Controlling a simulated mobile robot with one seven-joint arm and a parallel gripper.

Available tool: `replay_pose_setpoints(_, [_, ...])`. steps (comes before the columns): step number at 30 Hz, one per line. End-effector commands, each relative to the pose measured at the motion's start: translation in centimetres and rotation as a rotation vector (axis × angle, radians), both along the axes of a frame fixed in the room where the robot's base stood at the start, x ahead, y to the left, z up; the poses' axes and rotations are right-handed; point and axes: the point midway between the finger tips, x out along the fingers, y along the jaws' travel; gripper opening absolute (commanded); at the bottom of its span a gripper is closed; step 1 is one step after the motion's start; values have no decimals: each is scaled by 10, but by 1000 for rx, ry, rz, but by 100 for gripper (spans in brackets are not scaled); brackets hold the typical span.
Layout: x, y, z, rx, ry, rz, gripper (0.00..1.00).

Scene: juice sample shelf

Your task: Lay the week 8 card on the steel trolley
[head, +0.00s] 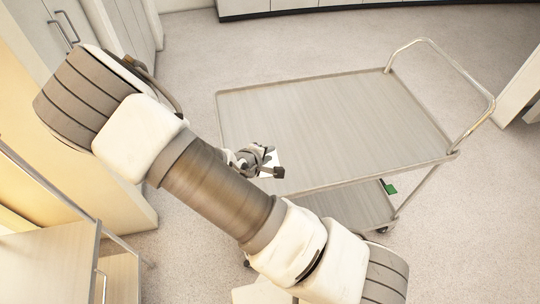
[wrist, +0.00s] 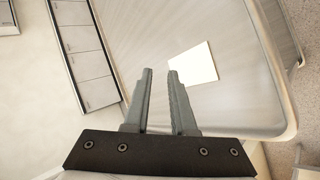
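The steel trolley (head: 325,125) stands ahead with its broad grey top tray bare over most of its area. In the wrist view the tray (wrist: 225,100) fills the right half. A blank white card (wrist: 193,62) appears to lie flat on the tray, just past my fingertips; I cannot read any week mark on it. My gripper (wrist: 160,72) is open, its two fingers apart with nothing between them. In the head view my gripper is small, over the tray's near left edge, with a white patch of the card (head: 268,173) beside it.
The trolley has a tubular handle (head: 465,75) on its right and a lower shelf (head: 350,208). A small green item (head: 389,188) shows by that shelf. Cabinets (head: 85,25) stand at the upper left. Open floor (head: 470,230) lies to the right.

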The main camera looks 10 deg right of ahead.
Motion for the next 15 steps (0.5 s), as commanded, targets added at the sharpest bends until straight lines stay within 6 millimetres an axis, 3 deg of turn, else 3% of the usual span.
replay_pose_setpoints(1, [-2, 1, 15, -1, 1, 1, 24])
replay_pose_setpoints(9, [-9, 7, 47, -1, 0, 1, 24])
replay_pose_setpoints(15, [-12, 10, 58, 0, 0, -1, 24])
